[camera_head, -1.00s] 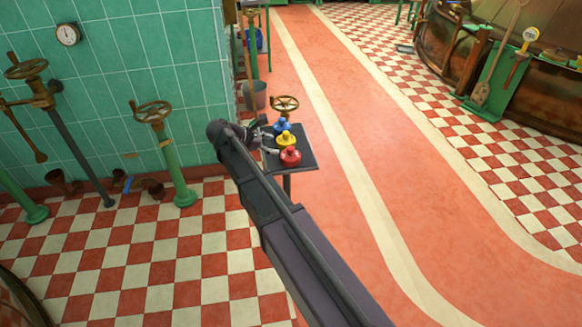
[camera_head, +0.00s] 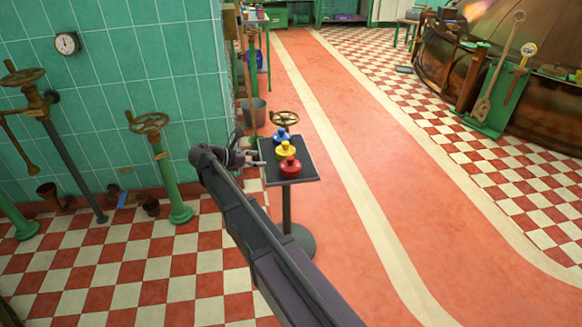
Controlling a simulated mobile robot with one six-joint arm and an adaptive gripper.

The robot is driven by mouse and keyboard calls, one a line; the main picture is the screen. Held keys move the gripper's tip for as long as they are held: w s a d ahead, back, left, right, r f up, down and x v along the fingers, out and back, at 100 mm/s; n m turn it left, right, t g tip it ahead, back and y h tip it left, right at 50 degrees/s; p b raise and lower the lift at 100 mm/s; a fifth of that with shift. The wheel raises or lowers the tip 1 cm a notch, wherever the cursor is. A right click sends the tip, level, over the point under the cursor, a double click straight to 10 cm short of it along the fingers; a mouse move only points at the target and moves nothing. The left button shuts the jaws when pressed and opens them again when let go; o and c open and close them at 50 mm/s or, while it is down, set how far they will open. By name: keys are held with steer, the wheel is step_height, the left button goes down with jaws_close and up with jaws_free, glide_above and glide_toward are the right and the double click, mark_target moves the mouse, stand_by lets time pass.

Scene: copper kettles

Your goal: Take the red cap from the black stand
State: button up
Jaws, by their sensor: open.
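The red cap (camera_head: 290,167) sits at the near end of a row on the flat top of the black stand (camera_head: 308,174). A yellow cap (camera_head: 285,150) is just behind it and a blue cap (camera_head: 281,135) is at the far end. My gripper (camera_head: 258,158) is at the left edge of the stand's top, open and empty, its fingers pointing right toward the caps. It is small in view, and its exact height over the top is hard to tell. My arm hides part of the floor at the left of the stand.
A brass handwheel (camera_head: 285,117) stands just behind the stand. A green valve post (camera_head: 166,170) and the tiled wall (camera_head: 120,90) are to the left. A grey bucket (camera_head: 256,111) is behind. The red floor path (camera_head: 420,190) to the right is clear.

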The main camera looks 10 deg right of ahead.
steer(key=b, duration=0.3)
glide_toward(291, 160)
steer(key=w+d+f, duration=0.2)
steer(key=d, duration=0.1)
steer(key=shift+f, duration=0.15)
steer(key=shift+x, duration=0.9)
steer(key=shift+w+b+x, duration=0.2)
steer(key=shift+b+x, duration=0.8)
steer(key=shift+x, duration=1.5)
jaws_close()
